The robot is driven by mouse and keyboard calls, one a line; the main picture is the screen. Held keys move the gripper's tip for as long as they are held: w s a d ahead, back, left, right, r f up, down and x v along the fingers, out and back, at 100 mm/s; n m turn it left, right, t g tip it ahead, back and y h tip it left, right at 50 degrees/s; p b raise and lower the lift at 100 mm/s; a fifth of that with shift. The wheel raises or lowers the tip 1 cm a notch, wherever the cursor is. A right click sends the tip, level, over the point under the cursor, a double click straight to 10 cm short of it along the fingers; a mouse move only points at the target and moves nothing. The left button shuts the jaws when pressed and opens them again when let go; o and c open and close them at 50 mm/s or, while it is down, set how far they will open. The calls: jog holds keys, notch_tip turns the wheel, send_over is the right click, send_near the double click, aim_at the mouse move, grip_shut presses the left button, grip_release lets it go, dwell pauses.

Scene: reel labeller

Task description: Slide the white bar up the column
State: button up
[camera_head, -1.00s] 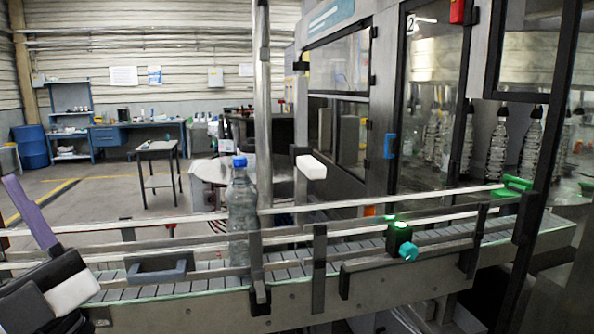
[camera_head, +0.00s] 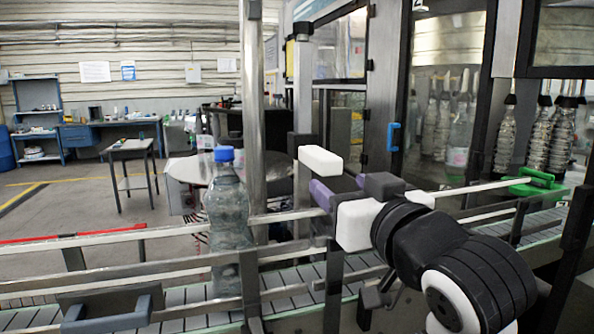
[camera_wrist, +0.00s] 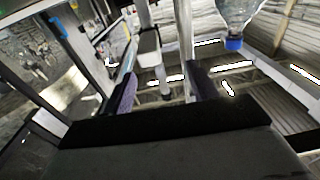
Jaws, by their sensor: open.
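The white bar (camera_head: 320,160) sticks out from a dark block on the slim grey column (camera_head: 303,85) behind the conveyor. It lies roughly level. My gripper (camera_head: 346,190) is open and empty, just below and to the right of the bar in the head view. I see no contact with the bar.
A clear bottle with a blue cap (camera_head: 226,215) stands on the conveyor (camera_head: 190,298) left of the bar. Metal guide rails (camera_head: 110,238) run along it. A thick post (camera_head: 252,100) stands left of the column. A glass-doored machine (camera_head: 393,70) fills the right.

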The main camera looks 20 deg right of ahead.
aim_at(324, 170)
jog(key=shift+m+g+h, duration=0.3)
jog(key=w+p, duration=0.1)
jog(key=w, duration=0.2)
jog(key=w+p, duration=0.1)
jog(key=w, duration=0.3)
jog(key=w+d+p, duration=0.1)
jog(key=w+p, duration=0.1)
jog(key=w, duration=0.2)
jog(key=shift+w+f, duration=0.35)
jog(key=shift+w, duration=0.55)
